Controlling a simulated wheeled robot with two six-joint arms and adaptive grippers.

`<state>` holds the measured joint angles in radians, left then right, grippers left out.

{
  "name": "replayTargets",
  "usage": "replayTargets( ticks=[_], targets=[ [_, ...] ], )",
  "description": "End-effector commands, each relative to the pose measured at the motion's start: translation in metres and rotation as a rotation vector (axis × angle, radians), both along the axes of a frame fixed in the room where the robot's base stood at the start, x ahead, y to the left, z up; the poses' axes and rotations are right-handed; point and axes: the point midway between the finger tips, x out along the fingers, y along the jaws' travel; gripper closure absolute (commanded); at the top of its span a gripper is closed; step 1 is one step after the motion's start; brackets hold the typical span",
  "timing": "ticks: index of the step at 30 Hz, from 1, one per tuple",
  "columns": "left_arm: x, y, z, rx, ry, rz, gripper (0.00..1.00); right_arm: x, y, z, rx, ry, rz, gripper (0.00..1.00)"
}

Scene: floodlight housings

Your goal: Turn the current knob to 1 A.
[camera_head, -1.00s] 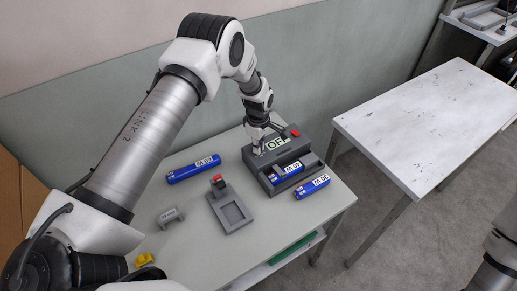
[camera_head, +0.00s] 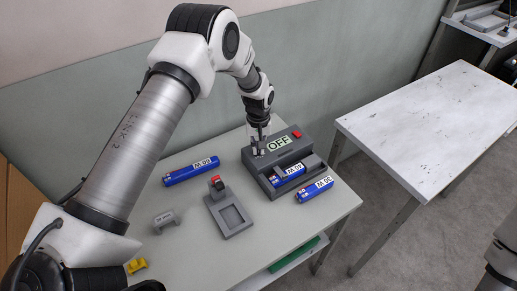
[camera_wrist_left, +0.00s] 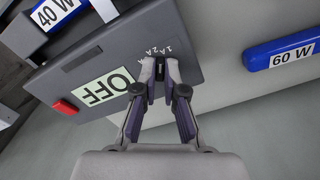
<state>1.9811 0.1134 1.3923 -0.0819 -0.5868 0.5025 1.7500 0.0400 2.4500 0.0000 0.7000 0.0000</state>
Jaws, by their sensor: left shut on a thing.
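The grey tester box (camera_head: 310,146) stands at the table's right rear, with a display (camera_head: 279,143) reading OFF and a red button (camera_head: 296,134). The display also shows in the left wrist view (camera_wrist_left: 108,86). My left gripper (camera_head: 258,153) points down at the box's left end. In the left wrist view its fingers (camera_wrist_left: 160,72) are closed around the small dark current knob (camera_wrist_left: 160,64), which they mostly hide. Markings 1 A and 2 A are printed beside the knob. I cannot read the pointer's direction. My right gripper is out of view.
A blue 40 W cylinder (camera_head: 289,172) lies in the box's front tray. Other blue cylinders lie behind left (camera_head: 190,171) and in front (camera_head: 314,190). A grey stand (camera_head: 231,216), grey bracket (camera_head: 164,221) and yellow piece (camera_head: 138,265) are nearer. A bare white table (camera_head: 430,125) stands right.

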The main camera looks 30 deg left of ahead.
Motion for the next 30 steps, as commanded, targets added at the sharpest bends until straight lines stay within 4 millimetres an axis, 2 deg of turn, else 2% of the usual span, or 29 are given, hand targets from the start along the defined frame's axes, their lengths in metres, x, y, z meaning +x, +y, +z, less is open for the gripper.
replayTargets(
  ticks=[1, 13, 30],
  targets=[
    [-0.0038, -0.0003, -0.0057, -0.001, 0.011, -0.035, 1.0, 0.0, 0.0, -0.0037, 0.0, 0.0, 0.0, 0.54],
    [-0.0043, -0.0004, -0.0051, -0.002, 0.013, -0.26, 1.0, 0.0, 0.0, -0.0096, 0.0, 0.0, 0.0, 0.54],
    [-0.0041, -0.0005, -0.0044, -0.001, 0.012, -0.302, 1.0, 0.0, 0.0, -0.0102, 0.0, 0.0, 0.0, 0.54]
  ],
)
